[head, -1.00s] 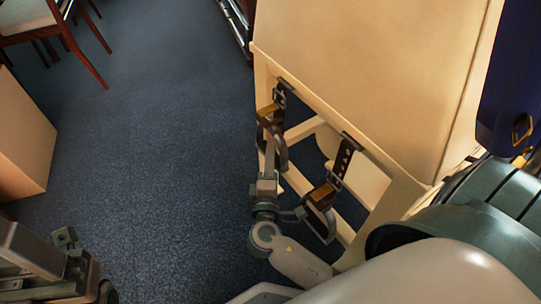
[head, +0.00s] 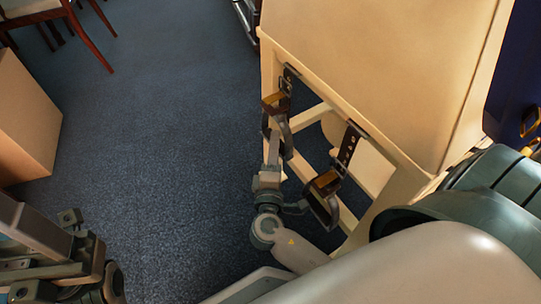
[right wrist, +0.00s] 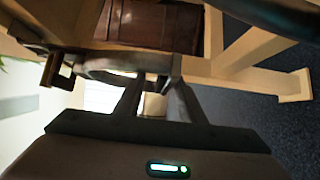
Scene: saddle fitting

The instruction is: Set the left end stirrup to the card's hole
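The left stirrup (head: 286,137), a dark loop with a brown top, hangs by a dark strap (head: 288,79) from the left of the pale wooden stand. My right gripper (head: 273,148) points up at it, its fingertips overlapping the loop. In the right wrist view a dark curved loop (right wrist: 105,74) crosses at the tips of my right gripper (right wrist: 155,82). The fingers stand apart; whether they press on the loop is unclear. The right stirrup (head: 330,207) hangs from a strap with holes (head: 348,147). My left gripper (head: 75,245) is low left, its fingertips unclear. No card is identifiable.
The pale wooden stand (head: 375,70) has a large panel and open legs below. A blue case (head: 515,85) is at the right edge. A wooden box (head: 22,120) and a chair (head: 40,12) stand at left. Blue carpet (head: 150,140) between is clear.

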